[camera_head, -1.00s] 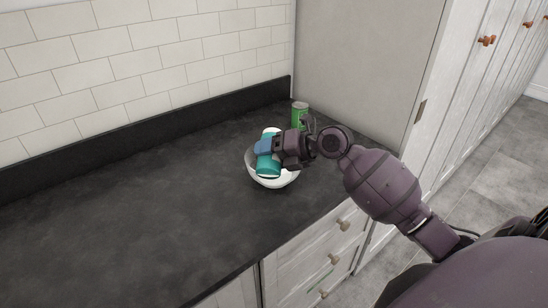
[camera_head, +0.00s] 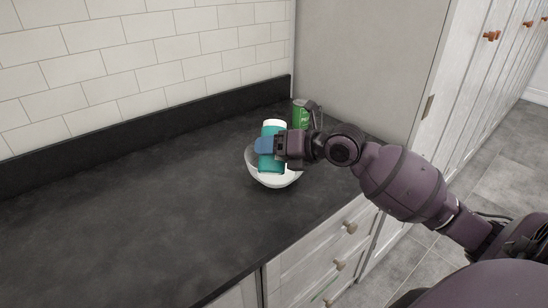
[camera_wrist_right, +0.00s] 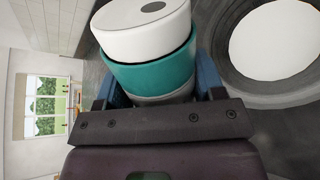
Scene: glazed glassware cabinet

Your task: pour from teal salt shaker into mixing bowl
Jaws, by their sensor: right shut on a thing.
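The teal salt shaker (camera_head: 271,152) with a white cap is held by my right gripper (camera_head: 268,147), which is shut on its body. In the head view it is nearly upright, cap up, in front of and above the white mixing bowl (camera_head: 274,180). In the right wrist view the shaker (camera_wrist_right: 150,70) fills the upper middle between the blue fingers, and a white round shape, likely the bowl (camera_wrist_right: 275,42), shows at right. The bowl stands on the dark counter, partly hidden by the shaker and gripper. My left gripper is not in view.
A green can (camera_head: 299,113) stands behind the bowl, near the tall cabinet side panel (camera_head: 370,55). The dark counter (camera_head: 130,215) left of the bowl is clear. Drawers (camera_head: 325,255) lie below the counter's front edge.

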